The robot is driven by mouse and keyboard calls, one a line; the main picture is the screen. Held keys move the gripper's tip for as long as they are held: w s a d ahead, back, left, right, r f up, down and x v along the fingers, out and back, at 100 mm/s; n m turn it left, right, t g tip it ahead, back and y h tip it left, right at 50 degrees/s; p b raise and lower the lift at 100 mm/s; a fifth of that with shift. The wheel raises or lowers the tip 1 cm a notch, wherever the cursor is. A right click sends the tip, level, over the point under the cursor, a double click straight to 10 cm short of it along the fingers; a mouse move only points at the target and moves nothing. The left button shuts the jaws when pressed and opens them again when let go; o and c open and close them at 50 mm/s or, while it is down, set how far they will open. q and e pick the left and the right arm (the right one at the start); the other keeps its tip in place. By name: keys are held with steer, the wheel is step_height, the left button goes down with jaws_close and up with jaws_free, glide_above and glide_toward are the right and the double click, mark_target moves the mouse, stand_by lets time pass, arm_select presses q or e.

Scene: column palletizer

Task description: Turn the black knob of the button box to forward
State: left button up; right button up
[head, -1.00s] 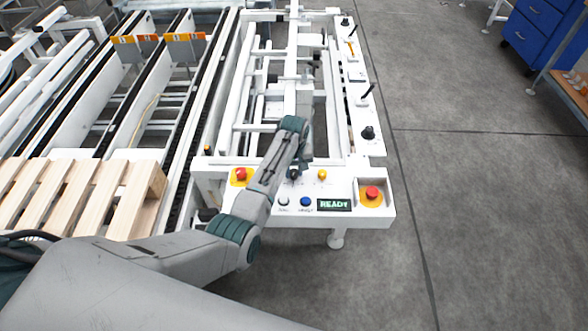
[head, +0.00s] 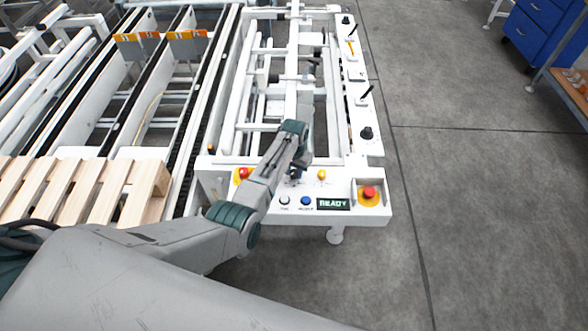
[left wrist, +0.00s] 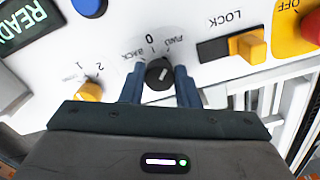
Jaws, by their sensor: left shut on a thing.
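The white button box (head: 268,207) stands at the front of the machine in the head view. Its black knob (left wrist: 158,74) shows in the left wrist view, with the labels BACK, 0 and FWD around it. A short white mark on the knob slants up to the right in that view; I cannot tell surely which label it points to. My left gripper (left wrist: 159,82) has its two blue fingers on either side of the knob and is shut on it. In the head view my left gripper (head: 296,172) partly hides the knob. My right gripper is not in view.
Near the knob are a yellow LOCK switch (left wrist: 250,47), a yellow selector (left wrist: 89,91), a blue button (head: 306,201) and the READY display (head: 333,204). Red buttons sit at the box's right (head: 369,193) and left (head: 243,173). A wooden pallet (head: 130,192) lies left.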

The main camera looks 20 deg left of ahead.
mark_target(294, 172)
arm_select(q)
steer(key=shift+w+m, duration=0.1)
steer(key=shift+m, duration=0.2)
steer(key=o, duration=1)
steer(key=shift+c, duration=0.2)
step_height(294, 172, up, 11)
steer(key=b, duration=0.2)
steer(key=shift+f, duration=0.1)
